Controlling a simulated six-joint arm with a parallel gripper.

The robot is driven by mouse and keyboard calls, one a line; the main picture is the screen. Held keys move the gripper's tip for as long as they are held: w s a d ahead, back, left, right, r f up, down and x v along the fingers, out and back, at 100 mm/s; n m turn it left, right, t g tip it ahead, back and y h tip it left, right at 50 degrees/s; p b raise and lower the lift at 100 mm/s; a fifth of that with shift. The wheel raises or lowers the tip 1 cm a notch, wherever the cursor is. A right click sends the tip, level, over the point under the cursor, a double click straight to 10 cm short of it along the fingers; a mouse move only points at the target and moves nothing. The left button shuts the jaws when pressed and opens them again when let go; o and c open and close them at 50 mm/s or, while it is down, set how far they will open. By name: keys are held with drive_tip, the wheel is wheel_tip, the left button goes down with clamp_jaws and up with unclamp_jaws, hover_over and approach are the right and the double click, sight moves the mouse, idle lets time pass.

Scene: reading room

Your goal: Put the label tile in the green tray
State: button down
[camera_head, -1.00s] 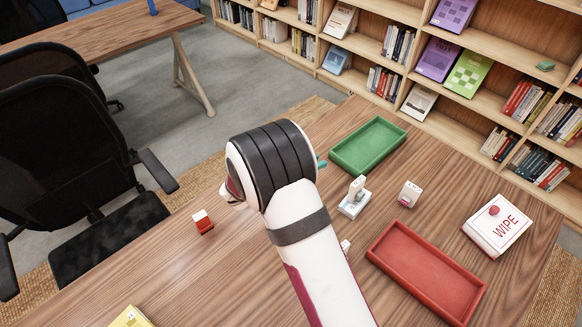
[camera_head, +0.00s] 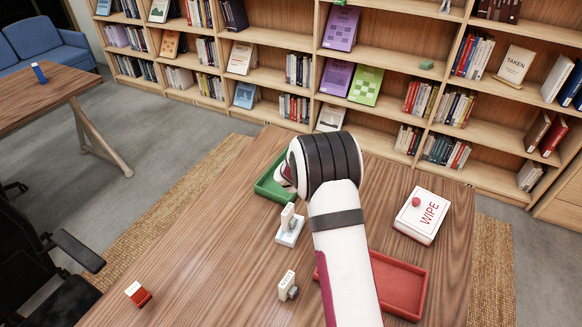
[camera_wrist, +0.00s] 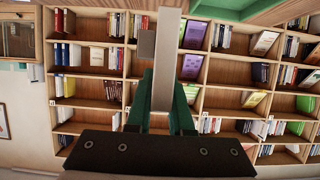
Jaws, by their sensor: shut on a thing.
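My gripper (camera_wrist: 164,82) shows in the wrist view with its green fingers closed on a pale grey, narrow slab, the label tile (camera_wrist: 167,45), seen edge-on. Its face cannot be read. In the head view my wrist hides the fingers and the tile. The green tray (camera_head: 268,186) lies at the far left part of the table, partly hidden behind my wrist, which overlaps its right side. A green edge, likely the tray's, shows at the top of the wrist view (camera_wrist: 245,10). I cannot tell the tile's height over the tray.
A white stamp-like piece on a base (camera_head: 289,230) stands just in front of the tray, with another small white piece (camera_head: 287,284) nearer. A red tray (camera_head: 398,287) is partly behind my arm.

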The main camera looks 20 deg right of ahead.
drive_tip(key=w+a+f, duration=0.2)
drive_tip(key=f, duration=0.1)
drive_tip(key=w+a+f, duration=0.2)
drive_tip(key=a+f, duration=0.1)
drive_tip(key=w+a+f, duration=0.2)
drive_tip(key=f, duration=0.1)
drive_tip(key=shift+w+a+f, duration=0.1)
drive_tip(key=shift+w+a, duration=0.05)
drive_tip(key=shift+w, duration=0.1)
drive_tip(key=shift+f, duration=0.35)
drive_tip(key=shift+f, duration=0.15)
drive_tip(key=c, duration=0.8)
unclamp_jaws()
